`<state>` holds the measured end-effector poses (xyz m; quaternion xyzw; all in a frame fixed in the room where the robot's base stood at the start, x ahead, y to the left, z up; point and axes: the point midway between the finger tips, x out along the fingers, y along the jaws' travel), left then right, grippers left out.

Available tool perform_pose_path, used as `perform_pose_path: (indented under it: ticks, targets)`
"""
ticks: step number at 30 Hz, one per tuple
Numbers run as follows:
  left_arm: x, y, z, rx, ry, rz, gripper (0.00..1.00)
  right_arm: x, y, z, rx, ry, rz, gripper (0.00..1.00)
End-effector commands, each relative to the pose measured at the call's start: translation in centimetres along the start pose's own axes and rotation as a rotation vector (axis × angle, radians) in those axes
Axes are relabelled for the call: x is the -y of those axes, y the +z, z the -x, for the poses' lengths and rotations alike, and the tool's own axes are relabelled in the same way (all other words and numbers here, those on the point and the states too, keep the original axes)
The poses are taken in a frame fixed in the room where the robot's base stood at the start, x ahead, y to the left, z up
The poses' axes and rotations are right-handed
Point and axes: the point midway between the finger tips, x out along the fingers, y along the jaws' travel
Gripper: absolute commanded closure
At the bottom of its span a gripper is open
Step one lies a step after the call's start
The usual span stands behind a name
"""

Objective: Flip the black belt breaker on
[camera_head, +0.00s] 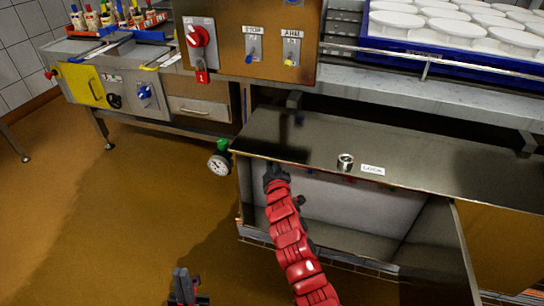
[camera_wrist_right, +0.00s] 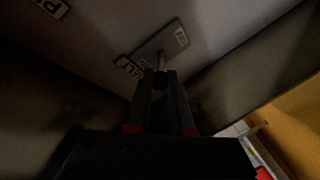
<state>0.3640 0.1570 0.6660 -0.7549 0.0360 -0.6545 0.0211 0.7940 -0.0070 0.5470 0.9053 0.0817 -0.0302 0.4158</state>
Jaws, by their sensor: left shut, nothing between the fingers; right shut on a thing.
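In the right wrist view, my right gripper (camera_wrist_right: 160,78) is shut on the tip of the black belt breaker's lever (camera_wrist_right: 162,62). The lever sticks out from a dark plate (camera_wrist_right: 150,45) with a small label. Beside the plate is a partly hidden sign (camera_wrist_right: 130,67) ending in letters like "ELT". The picture is dark, and I cannot tell the lever's on or off position. In the head view my red right arm reaches into the open cabinet (camera_head: 350,207), and its fingers are hidden there. My left gripper (camera_head: 185,288) is shut and empty, low over the floor.
The cabinet's door (camera_head: 440,250) hangs open at the right. Its top (camera_head: 420,165) carries a metal lock and a label. A control panel (camera_head: 262,45) with a red knob and labelled switches stands above. Another sign (camera_wrist_right: 53,8) shows in the wrist view.

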Motion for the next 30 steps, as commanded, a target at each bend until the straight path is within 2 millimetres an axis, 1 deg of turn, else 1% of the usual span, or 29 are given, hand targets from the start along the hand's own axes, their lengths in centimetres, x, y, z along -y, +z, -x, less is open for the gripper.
perform_pose_path:
  ticks: [7, 8, 12, 13, 23, 26, 29, 30]
  targets:
    - [0.0, 0.1, 0.1, 0.002, -0.001, 0.0, 1.0, 0.0, -0.1, 0.0, -0.003, 0.001, -0.001, 1.0]
    - [0.0, 0.1, 0.1, 0.002, -0.001, 0.0, 1.0, 0.0, -0.1, 0.0, -0.003, 0.001, -0.001, 0.78]
    - [0.0, 0.1, 0.1, 0.003, -0.001, 0.0, 1.0, 0.0, -0.1, 0.0, -0.002, 0.001, -0.001, 0.53]
    - [0.0, 0.1, 0.1, 0.003, -0.001, 0.0, 1.0, 0.0, 0.0, 0.0, -0.002, 0.001, -0.001, 0.49]
    - [0.0, 0.1, 0.0, 0.003, -0.002, 0.001, 1.0, 0.0, 0.0, 0.2, -0.001, 0.0, 0.0, 0.49]
    - [0.0, 0.1, -0.3, 0.006, -0.005, 0.002, 1.0, 0.0, 0.0, 0.9, 0.0, 0.0, 0.0, 0.49]
    - [0.1, 0.1, -0.8, 0.01, -0.011, 0.004, 1.0, -0.1, -0.1, 2.4, -0.001, -0.001, 0.001, 0.49]
    - [0.1, 0.1, -1.0, 0.013, -0.014, 0.005, 1.0, -0.1, -0.1, 3.1, -0.002, -0.001, 0.001, 0.49]
